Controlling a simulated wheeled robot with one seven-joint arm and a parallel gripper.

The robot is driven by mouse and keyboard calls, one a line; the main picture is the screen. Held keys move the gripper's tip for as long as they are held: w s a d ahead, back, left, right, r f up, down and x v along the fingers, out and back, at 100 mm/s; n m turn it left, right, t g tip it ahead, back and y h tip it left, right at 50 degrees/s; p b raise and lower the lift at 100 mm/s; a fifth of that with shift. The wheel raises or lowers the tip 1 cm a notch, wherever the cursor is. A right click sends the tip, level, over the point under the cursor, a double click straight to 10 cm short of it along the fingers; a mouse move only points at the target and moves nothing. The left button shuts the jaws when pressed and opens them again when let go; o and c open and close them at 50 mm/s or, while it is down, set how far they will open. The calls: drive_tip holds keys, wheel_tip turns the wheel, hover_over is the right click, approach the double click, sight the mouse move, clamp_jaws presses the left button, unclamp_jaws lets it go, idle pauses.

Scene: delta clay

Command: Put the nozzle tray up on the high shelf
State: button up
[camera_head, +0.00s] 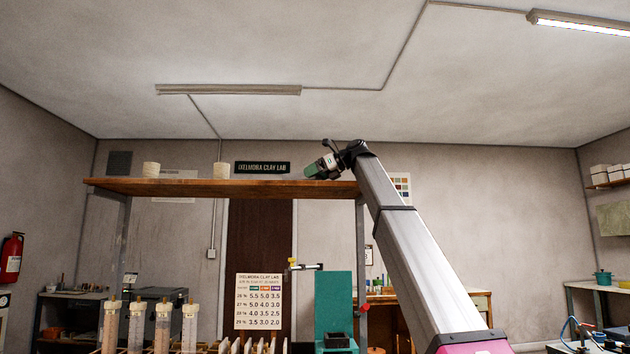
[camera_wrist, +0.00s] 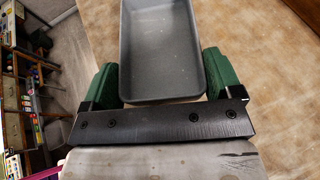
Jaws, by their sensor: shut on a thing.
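The nozzle tray (camera_wrist: 160,45) is a grey, empty, open-topped rectangular tray in the wrist view. My gripper (camera_wrist: 160,80) has a green finger on each side of the tray's near end and is shut on it. In the head view my gripper (camera_head: 322,168) is just above the right part of the high shelf (camera_head: 240,188), a long wooden board. The tray cannot be made out there. The shelf's wooden top (camera_wrist: 265,75) lies under the tray in the wrist view; I cannot tell whether the tray touches it.
Two pale cylinders, one at the left (camera_head: 151,169) and one nearer the middle (camera_head: 221,170), stand on the shelf. The board between them and my gripper looks clear. Below are a price-like chart (camera_head: 259,301), a teal upright block (camera_head: 333,300) and several clay-filled tubes (camera_head: 162,325).

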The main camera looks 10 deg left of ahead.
drive_tip(key=shift+f, duration=0.35)
drive_tip(key=shift+s, duration=0.1)
drive_tip(key=o, duration=0.7)
drive_tip(key=shift+f, duration=0.1)
drive_tip(key=shift+o, duration=0.2)
drive_tip(key=shift+d+r, duration=0.15)
drive_tip(key=shift+r, duration=0.05)
drive_tip(key=v, duration=1.1)
drive_tip(key=shift+s+d+r, duration=0.1)
drive_tip(key=shift+d, duration=0.25)
